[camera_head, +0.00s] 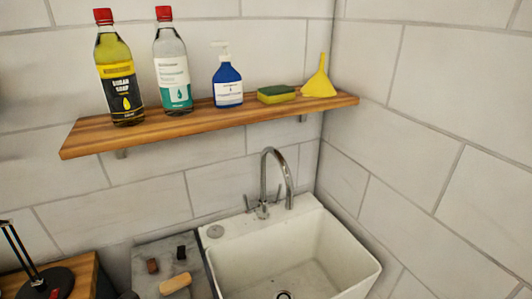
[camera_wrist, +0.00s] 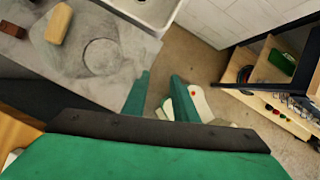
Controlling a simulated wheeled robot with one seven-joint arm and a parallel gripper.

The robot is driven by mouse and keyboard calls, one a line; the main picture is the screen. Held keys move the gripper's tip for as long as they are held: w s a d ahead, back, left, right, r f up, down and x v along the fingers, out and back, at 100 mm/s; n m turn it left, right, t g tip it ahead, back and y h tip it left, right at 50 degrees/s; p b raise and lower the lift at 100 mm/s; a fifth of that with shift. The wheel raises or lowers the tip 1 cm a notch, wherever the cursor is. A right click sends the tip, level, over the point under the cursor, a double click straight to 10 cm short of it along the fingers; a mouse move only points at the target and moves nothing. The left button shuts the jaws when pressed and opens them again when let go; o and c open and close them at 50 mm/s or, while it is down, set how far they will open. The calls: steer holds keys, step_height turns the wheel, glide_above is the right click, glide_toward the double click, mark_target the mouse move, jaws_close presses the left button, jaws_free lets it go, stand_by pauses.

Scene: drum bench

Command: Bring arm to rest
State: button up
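My gripper (camera_wrist: 160,88) shows in the wrist view with its two green fingers apart and nothing between them. Bare brown floor shows beyond the fingertips. The gripper points down past the front edge of a grey stone counter (camera_wrist: 105,85), which lies to its left. It touches nothing that I can see. My gripper and arm do not show in the head view.
A white sink (camera_head: 350,262) with a tap (camera_head: 288,190) stands in the corner. A wooden shelf (camera_head: 75,143) above holds bottles, a sponge and a yellow funnel (camera_head: 320,82). A tan block (camera_head: 175,284) lies on the counter. A shelf unit (camera_wrist: 240,73) stands right in the wrist view.

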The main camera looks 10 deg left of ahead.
steer(key=s+d+f+n+t+h, duration=0.2)
steer(key=s+d+n+t+h, duration=0.25)
steer(key=d+n, duration=0.4)
steer(key=s+d+f+n+t+h, duration=0.2)
steer(key=s+d+n+t+h, duration=0.25)
steer(key=d+n, duration=0.4)
steer(key=d+f+n+t+y, duration=0.1)
steer(key=f+n+y, duration=0.5)
steer(key=n, duration=0.7)
steer(key=s+d+f+n+t+y, duration=0.1)
steer(key=f+n+y, duration=0.4)
steer(key=n, duration=0.8)
steer(key=shift+s+d+f+t+y, duration=0.2)
steer(key=shift+d+f+t+y, duration=0.25)
steer(key=shift+d+y, duration=0.6)
steer(key=shift+r, duration=0.1)
